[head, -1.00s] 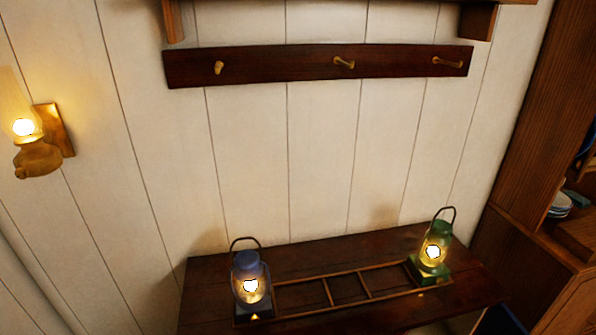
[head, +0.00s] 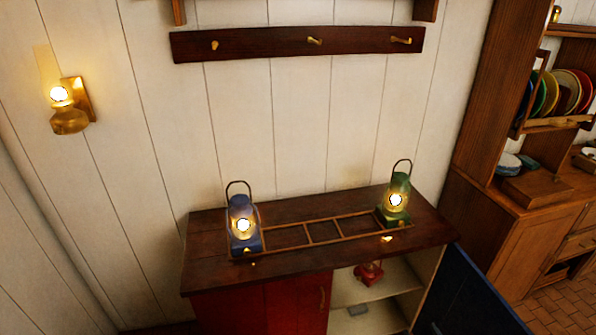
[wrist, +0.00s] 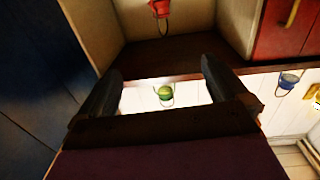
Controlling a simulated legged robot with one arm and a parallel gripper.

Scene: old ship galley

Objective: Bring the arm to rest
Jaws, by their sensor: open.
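My gripper (wrist: 160,72) shows only in the wrist view, where the scene appears upside down. Its two dark fingers are spread apart with nothing between them close by. Beyond them, the green lantern (wrist: 166,93) shows in the gap and the blue lantern (wrist: 289,80) to the right. The red lantern (wrist: 160,8) is at the top edge. My arm and gripper are not in the head view.
In the head view, a dark wooden cabinet (head: 300,265) carries a lit blue lantern (head: 243,226) and a lit green lantern (head: 396,201). Its open blue door (head: 475,295) sticks out at right. A red lantern (head: 369,273) stands on an inside shelf. Shelves with plates (head: 570,92) stand right.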

